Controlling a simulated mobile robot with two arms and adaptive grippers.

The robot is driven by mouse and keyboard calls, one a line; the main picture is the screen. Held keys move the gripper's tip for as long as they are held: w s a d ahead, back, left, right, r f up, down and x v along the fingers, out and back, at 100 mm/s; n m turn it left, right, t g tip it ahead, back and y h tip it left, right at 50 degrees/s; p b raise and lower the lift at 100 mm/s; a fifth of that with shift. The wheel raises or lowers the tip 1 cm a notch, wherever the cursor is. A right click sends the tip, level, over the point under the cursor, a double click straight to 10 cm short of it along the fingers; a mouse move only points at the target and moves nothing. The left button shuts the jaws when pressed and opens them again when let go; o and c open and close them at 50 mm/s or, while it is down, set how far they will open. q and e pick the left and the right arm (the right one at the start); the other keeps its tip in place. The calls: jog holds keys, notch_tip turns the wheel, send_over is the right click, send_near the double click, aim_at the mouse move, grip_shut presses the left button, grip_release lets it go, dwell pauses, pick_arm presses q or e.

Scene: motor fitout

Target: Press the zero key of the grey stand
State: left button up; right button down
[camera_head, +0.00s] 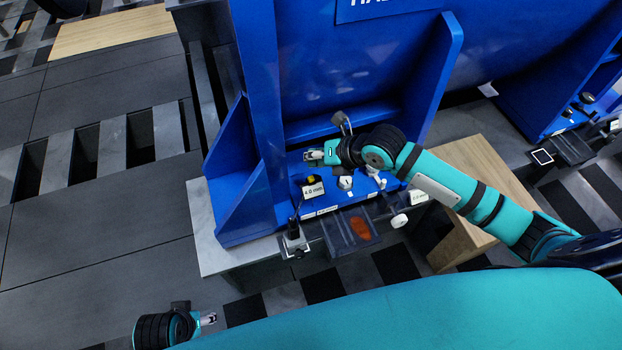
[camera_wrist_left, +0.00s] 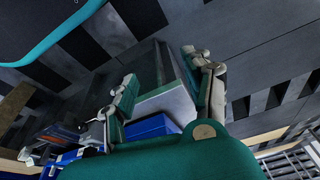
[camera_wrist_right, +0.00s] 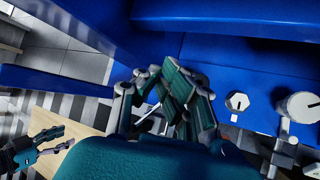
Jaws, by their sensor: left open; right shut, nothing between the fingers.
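My right gripper (camera_head: 308,155) is over the blue machine's bed, its fingers pointing left; the right wrist view also shows its fingers (camera_wrist_right: 172,92) closed together and empty. Below it in the head view is a white readout (camera_head: 313,188) marked in mm, with a small yellow part (camera_head: 311,178) at its top edge. A small grey-and-black upright stand (camera_head: 295,240) is at the front edge, below the readout. I cannot make out a zero key on it. My left gripper (camera_head: 208,319) is low at the lower left, open and empty, away from the machine; its fingers also show in the left wrist view (camera_wrist_left: 165,75).
White knobs (camera_head: 346,183) sit on the blue bed under my right arm. A dark tray with an orange-red patch (camera_head: 360,228) is at the front edge. A second mm label (camera_head: 419,198) is to the right. Tall blue walls (camera_head: 432,80) flank the bed.

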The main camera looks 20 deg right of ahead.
aim_at(311, 179)
notch_tip(311, 179, down, 3)
jog(key=shift+b, duration=0.9)
pick_arm(q)
notch_tip(311, 179, up, 9)
jog(key=shift+s+a+f, duration=0.15)
jog(key=shift+s+f, duration=0.05)
jog(key=shift+s, duration=0.25)
pick_arm(e)
jog(key=shift+f, duration=0.2)
jog(key=shift+f, duration=0.15)
jog(key=shift+f, duration=0.3)
pick_arm(q)
jog(key=shift+s+r+t, duration=0.15)
jog(key=shift+r+t, duration=0.15)
jog(key=shift+r, duration=0.25)
jog(key=shift+s+f+b, duration=0.1)
jog(key=shift+f+b, duration=0.1)
jog(key=shift+b, duration=0.15)
pick_arm(e)
jog(key=shift+f, duration=0.1)
